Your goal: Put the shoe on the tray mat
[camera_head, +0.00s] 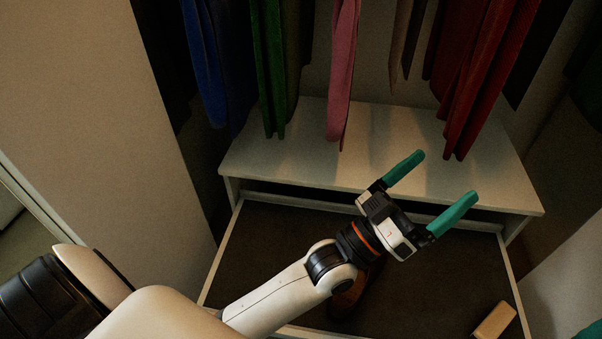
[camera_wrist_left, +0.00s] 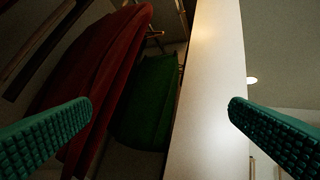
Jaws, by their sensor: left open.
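A brown shoe (camera_head: 345,302) shows in the head view, low on the dark tray mat (camera_head: 265,240). My left wrist and forearm hide much of the shoe. The tray mat has a pale rim and lies in front of the white bench. My left gripper (camera_head: 446,176) is open and empty, above the mat's far right part and the bench's front edge, beyond the shoe. Its two green fingers also show wide apart in the left wrist view (camera_wrist_left: 160,112), with no shoe between them. A teal tip of my right gripper (camera_head: 591,332) shows at the lower right corner.
A white bench (camera_head: 290,155) stands behind the mat under hanging clothes, including a red garment (camera_head: 485,80) and a green one (camera_head: 268,70). A tan block (camera_head: 495,321) lies at the mat's lower right. A pale wall panel (camera_head: 100,130) stands at left.

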